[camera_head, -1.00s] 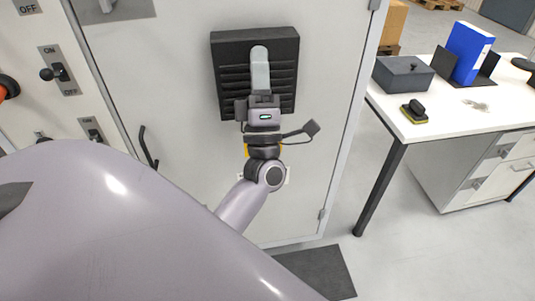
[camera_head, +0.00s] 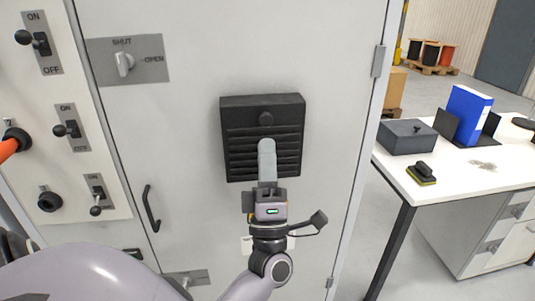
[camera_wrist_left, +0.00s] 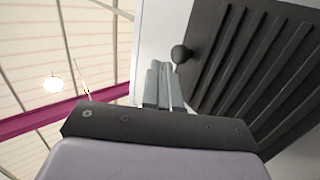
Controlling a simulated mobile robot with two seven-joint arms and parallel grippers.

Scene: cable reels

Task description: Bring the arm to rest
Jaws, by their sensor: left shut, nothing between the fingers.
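My left gripper (camera_head: 267,150) is shut and empty, pointing up in front of the black louvred vent cover (camera_head: 262,103) on the white cabinet door. In the head view its fingers overlap the vent, just below the round knob (camera_head: 266,119). In the left wrist view the closed grey fingers (camera_wrist_left: 157,84) stand beside the vent (camera_wrist_left: 268,60), and the knob (camera_wrist_left: 181,54) shows just right of their tips. I see a gap between fingertips and knob in that view. My right gripper is not in view.
The cabinet (camera_head: 330,60) carries a SHUT/OPEN knob plate (camera_head: 150,72), a door handle (camera_head: 150,210) and several ON/OFF switches at left. A white table (camera_head: 450,170) at right holds a dark box (camera_head: 407,137), a blue binder (camera_head: 468,112) and a black-and-yellow brush (camera_head: 422,173).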

